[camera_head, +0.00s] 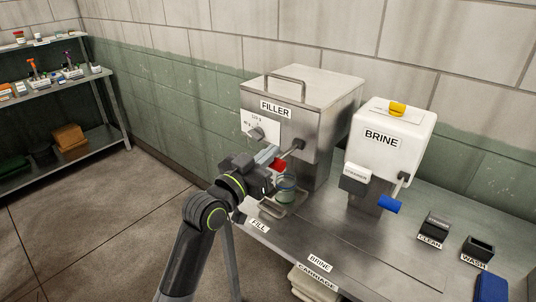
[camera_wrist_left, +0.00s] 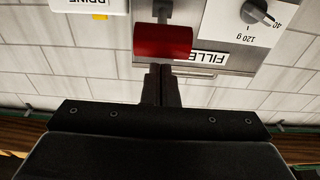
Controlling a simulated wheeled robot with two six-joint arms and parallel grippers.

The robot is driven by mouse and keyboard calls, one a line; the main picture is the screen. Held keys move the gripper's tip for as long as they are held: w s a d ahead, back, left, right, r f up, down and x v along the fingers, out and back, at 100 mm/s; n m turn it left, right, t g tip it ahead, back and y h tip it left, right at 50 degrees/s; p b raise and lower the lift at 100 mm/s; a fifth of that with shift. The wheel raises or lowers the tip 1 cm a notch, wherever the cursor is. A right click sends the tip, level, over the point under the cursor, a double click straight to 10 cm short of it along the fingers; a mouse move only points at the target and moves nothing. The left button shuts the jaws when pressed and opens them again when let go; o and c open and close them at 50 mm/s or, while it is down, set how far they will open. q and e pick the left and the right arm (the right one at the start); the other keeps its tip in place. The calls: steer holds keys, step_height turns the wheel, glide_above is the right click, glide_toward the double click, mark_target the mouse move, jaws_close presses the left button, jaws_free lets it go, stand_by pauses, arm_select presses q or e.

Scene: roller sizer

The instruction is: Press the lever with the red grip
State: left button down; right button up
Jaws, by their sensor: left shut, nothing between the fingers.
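The lever's red grip (camera_head: 279,165) sticks out from the front of the steel FILLER machine (camera_head: 322,125), on a thin metal rod. My left gripper (camera_head: 268,156) is shut and empty, right beside the red grip and a little above it in the head view. In the upside-down left wrist view, the red grip (camera_wrist_left: 162,41) lies just past the tips of my shut fingers (camera_wrist_left: 159,72). I cannot tell whether they touch. A glass jar (camera_head: 286,189) with greenish contents stands below the grip, partly hidden. My right gripper is out of view.
A white BRINE dispenser (camera_head: 390,145) with a blue-gripped lever (camera_head: 389,204) stands to the right. Small CLEAN (camera_head: 435,224) and WASH (camera_head: 479,248) holders sit farther right on the steel table. Bare tabletop (camera_head: 350,245) lies in front. A loaded shelf (camera_head: 60,80) stands at far left.

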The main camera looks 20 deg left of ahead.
arm_select(q)
steer(key=shift+s+f, duration=0.1)
steer(key=shift+f, duration=0.3)
step_height(320, 180, down, 8)
steer(key=t+h+b, duration=0.1)
steer(key=t+b, duration=0.4)
steer(key=b, duration=1.8)
steer(key=shift+w+h, duration=0.4)
steer(key=shift+d+b, duration=0.1)
steer(key=shift+b, duration=0.2)
steer(key=shift+f, duration=0.1)
